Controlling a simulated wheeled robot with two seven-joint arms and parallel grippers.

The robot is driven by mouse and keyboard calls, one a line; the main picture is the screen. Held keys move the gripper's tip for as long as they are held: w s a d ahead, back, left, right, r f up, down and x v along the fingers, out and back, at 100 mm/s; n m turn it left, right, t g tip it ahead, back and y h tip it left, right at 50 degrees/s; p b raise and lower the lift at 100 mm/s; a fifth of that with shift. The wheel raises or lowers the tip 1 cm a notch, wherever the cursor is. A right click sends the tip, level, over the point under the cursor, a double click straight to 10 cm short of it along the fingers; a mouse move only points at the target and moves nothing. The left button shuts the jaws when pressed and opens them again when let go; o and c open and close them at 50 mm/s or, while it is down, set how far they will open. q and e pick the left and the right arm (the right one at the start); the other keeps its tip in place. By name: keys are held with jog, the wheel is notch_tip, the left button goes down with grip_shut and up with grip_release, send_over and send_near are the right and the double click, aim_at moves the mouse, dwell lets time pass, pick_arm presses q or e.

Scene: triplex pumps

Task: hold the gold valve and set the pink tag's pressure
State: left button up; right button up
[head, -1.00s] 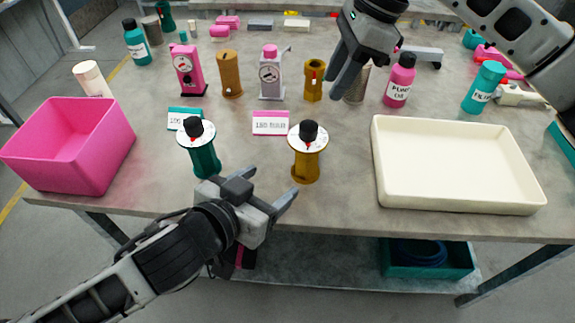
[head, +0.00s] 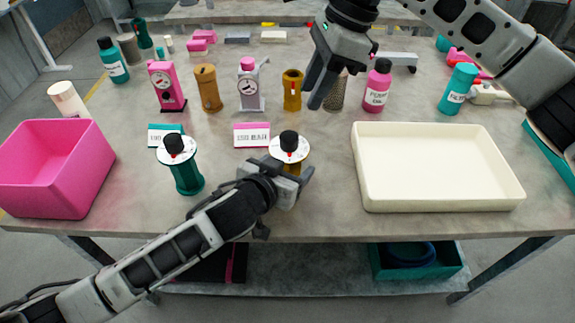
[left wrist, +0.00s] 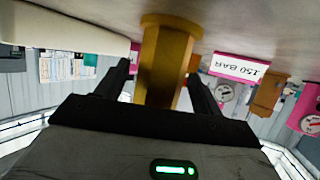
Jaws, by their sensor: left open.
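The gold valve (head: 289,150) stands upright on the bench, with a white dial and black knob on top. My left gripper (head: 289,188) is open around its lower body, which is partly hidden in the head view. The left wrist view shows the gold body (left wrist: 165,65) between the two fingers, with a gap visible on at least one side. The pink tag (head: 252,134) stands behind it, reading 150 BAR in the wrist view (left wrist: 238,67). My right gripper (head: 313,98) hangs above the bench behind the gold valve; its finger gap is unclear.
A green valve (head: 184,172) with a teal tag (head: 166,129) stands left of the gold one. A pink bin (head: 60,185) is at left, a cream tray (head: 440,200) at right. Pumps and bottles, including a pink bottle (head: 376,90), stand behind.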

aim_at(289, 135)
pick_arm(q)
jog(key=c, duration=1.3)
pick_arm(e)
jog(key=o, duration=0.4)
jog(key=a+r+m+h, duration=0.2)
jog(key=a+m+h, duration=0.2)
jog(key=m, duration=1.3)
jog(key=shift+t, duration=0.3)
jog(key=f, duration=1.1)
jog(key=shift+s+f, duration=0.3)
jog(key=shift+f, duration=0.1)
